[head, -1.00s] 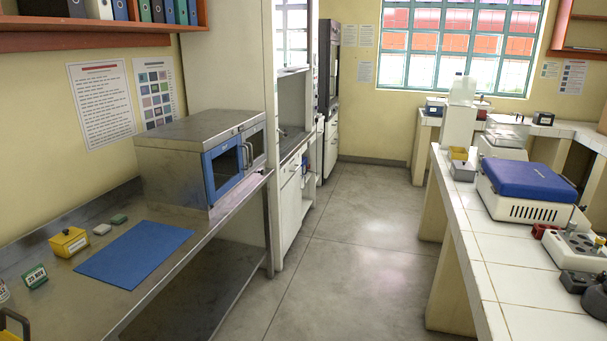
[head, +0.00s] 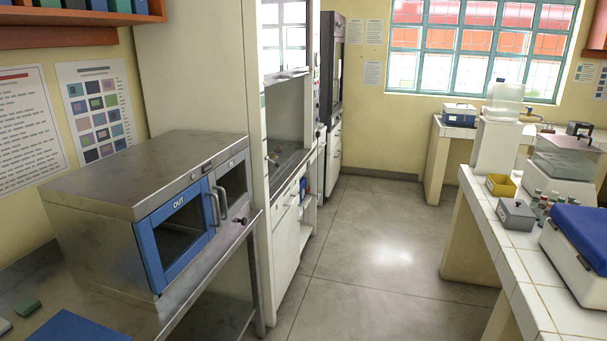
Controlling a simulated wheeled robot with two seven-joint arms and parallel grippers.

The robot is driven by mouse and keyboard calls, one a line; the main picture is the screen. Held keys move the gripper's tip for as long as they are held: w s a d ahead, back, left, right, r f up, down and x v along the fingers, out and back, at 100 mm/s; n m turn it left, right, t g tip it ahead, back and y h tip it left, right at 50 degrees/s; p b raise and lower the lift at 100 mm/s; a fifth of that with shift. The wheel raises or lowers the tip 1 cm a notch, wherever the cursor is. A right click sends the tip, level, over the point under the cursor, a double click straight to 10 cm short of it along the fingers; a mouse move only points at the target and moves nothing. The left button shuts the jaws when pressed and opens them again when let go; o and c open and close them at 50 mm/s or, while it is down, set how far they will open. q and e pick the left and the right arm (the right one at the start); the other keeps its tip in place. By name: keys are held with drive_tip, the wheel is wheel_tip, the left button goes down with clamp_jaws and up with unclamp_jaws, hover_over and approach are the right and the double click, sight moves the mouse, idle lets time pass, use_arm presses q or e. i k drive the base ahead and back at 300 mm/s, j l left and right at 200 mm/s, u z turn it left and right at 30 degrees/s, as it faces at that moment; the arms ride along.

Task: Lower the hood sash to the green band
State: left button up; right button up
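The fume hood (head: 292,110) stands past the steel bench on the left side of the aisle, seen at a steep angle. Its glazed sash (head: 284,40) is raised, and the opening below it shows a dark work surface. The sash's bottom edge (head: 287,76) is a pale bar well above that surface. A small greenish mark (head: 263,100) shows on the hood's near front post; I cannot tell whether it is the green band. Neither of my grippers is in view.
A steel incubator (head: 150,210) with a blue-framed door marked OUT sits on the left bench. A white-tiled bench (head: 520,270) with a blue-lidded device (head: 583,240) lines the right. The grey floor (head: 380,240) between them is clear. A second dark-fronted hood (head: 335,80) stands farther back.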

sight(277, 77)
drive_tip(key=i+l, duration=0.1)
drive_tip(key=i, duration=1.65)
drive_tip(key=j+u, duration=0.05)
drive_tip(key=j, duration=0.05)
